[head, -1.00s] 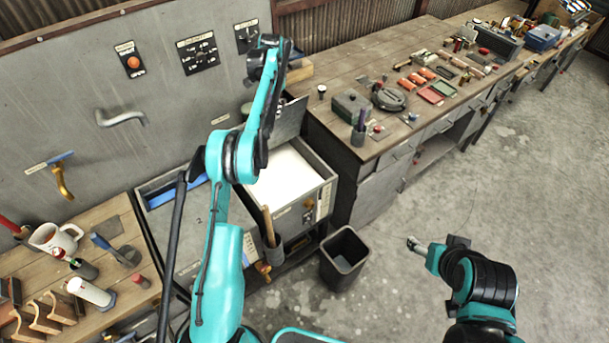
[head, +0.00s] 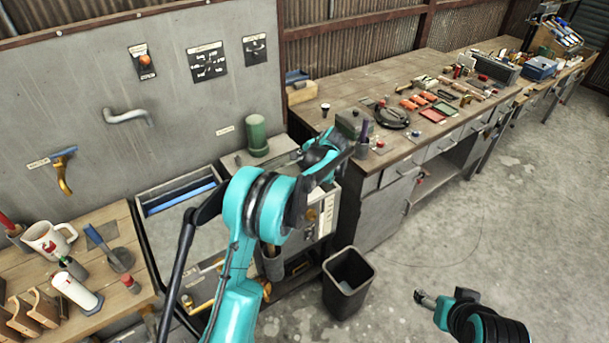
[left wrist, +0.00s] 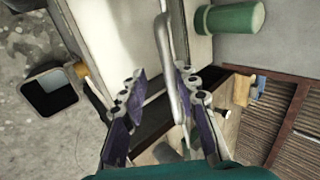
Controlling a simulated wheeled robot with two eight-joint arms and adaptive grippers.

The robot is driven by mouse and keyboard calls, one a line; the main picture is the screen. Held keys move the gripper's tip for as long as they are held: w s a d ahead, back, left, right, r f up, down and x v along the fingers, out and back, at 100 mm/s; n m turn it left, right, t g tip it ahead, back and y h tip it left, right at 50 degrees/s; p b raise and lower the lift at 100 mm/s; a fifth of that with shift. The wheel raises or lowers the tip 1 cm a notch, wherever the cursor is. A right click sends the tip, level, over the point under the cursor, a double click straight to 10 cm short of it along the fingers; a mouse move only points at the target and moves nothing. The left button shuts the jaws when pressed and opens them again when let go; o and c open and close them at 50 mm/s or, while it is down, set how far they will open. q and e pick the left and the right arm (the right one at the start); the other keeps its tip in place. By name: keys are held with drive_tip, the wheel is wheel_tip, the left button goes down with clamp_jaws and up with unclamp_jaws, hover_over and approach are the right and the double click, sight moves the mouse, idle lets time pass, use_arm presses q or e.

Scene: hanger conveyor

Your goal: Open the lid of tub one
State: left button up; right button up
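Two grey tubs stand below the grey panel wall. The left tub (head: 177,187) has a blue strip inside its rim. The right tub (head: 322,212) is mostly hidden behind my left arm. My left gripper (head: 308,158) is over the right tub, its fingertips largely hidden in the head view. In the left wrist view its fingers (left wrist: 162,88) are apart, with a bent grey bar handle (left wrist: 168,45) between and just beyond them. A pale tub surface (left wrist: 105,30) lies beside the bar. I cannot tell the lid's angle. My right gripper (head: 424,298) is away over the floor.
A black bin (head: 347,283) stands on the floor in front. A cluttered workbench (head: 345,85) is at the right, a wooden bench (head: 115,220) at the left.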

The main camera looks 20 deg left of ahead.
use_arm(q)
drive_tip(key=shift+s+d+f+b, duration=0.3)
drive_tip(key=shift+d+f, duration=0.05)
drive_tip(key=shift+f, duration=0.3)
drive_tip(key=shift+c, duration=0.4)
